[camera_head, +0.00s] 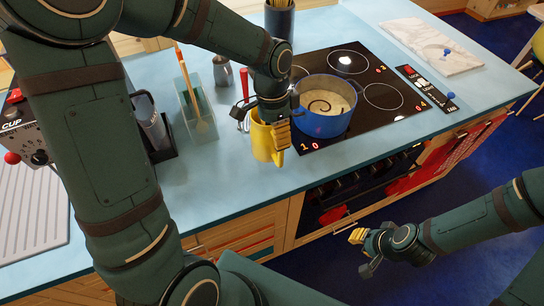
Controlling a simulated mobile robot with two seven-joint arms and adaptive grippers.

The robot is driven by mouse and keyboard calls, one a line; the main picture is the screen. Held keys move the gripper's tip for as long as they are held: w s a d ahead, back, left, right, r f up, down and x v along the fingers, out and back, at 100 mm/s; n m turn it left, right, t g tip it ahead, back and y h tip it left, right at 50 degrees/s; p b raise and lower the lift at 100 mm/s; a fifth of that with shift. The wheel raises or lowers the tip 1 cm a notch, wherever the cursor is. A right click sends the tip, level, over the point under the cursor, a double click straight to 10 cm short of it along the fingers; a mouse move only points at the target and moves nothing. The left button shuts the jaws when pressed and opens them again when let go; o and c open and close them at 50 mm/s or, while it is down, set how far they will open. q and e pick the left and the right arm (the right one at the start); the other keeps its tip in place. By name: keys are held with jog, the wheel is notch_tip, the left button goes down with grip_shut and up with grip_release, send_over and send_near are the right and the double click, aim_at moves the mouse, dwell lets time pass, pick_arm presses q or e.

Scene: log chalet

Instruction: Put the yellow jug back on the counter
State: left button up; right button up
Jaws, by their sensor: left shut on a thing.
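The yellow jug (262,145) is upright over the front part of the light blue counter (215,180), just left of the hob. I cannot tell whether its base touches the counter. My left gripper (274,118) reaches down from above and is shut on the jug, hiding its upper part. My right gripper (364,252) is empty, with its fingers apart, low in front of the cabinets and away from the jug.
A blue pot (325,122) with a pale liquid stands on the black hob (375,125), close right of the jug. A clear container (197,112) with utensils, a grey shaker (222,71) and a coffee machine (25,125) stand to the left. Counter front-left of the jug is clear.

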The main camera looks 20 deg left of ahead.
aim_at(276, 156)
pick_arm(q)
notch_tip(276, 156, down, 3)
jog(key=shift+f, duration=0.1)
jog(key=shift+w+f, duration=0.1)
jog(key=shift+f, duration=2.3)
jog(key=shift+b, duration=0.35)
jog(key=shift+f, duration=0.2)
jog(key=o, duration=1.2)
jog(key=shift+r, duration=0.15)
